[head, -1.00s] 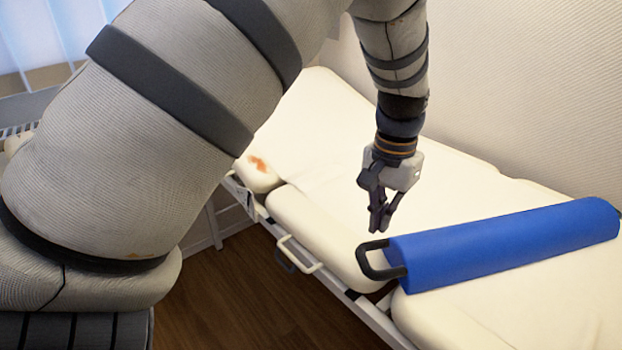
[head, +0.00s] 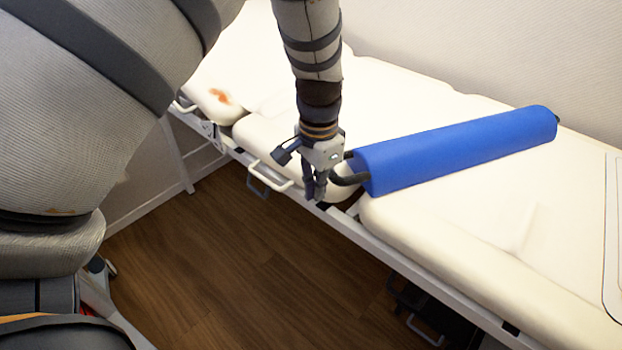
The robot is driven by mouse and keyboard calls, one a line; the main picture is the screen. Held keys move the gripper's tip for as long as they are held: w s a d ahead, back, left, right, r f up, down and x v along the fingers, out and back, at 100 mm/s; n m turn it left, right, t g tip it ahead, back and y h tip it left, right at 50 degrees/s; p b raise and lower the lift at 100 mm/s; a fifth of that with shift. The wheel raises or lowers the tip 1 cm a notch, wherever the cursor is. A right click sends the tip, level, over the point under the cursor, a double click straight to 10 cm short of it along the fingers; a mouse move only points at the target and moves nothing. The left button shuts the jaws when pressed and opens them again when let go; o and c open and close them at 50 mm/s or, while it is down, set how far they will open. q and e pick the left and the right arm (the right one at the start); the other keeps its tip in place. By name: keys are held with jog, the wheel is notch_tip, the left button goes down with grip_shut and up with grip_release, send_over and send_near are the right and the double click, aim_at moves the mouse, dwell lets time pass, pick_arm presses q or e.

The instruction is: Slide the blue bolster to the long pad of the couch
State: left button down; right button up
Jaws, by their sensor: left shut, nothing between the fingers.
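The blue bolster (head: 455,150) lies slantwise across the cream couch. Its near end is by the gap between a shorter pad (head: 262,140) and the long pad (head: 450,235). My right gripper is out of view.
A white rail (head: 425,273) with a grab handle (head: 270,176) runs along the couch's near side. The wall (head: 500,45) closes off the far side. Wooden floor (head: 250,270) lies open in front. A reddish-brown stain (head: 220,96) marks the left pad.

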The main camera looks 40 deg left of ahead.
aim_at(343, 178)
pick_arm(q)
jog(key=shift+w+d+r, duration=0.1)
jog(key=shift+w+d, duration=0.25)
jog(key=shift+w, duration=0.5)
jog(key=w, duration=0.2)
jog(key=w+d+b, duration=0.1)
jog(key=w, duration=0.1)
jog(key=shift+d+f, duration=0.2)
jog(key=shift+w+d+r, duration=0.1)
jog(key=shift+w, duration=0.15)
jog(key=shift+r, duration=0.1)
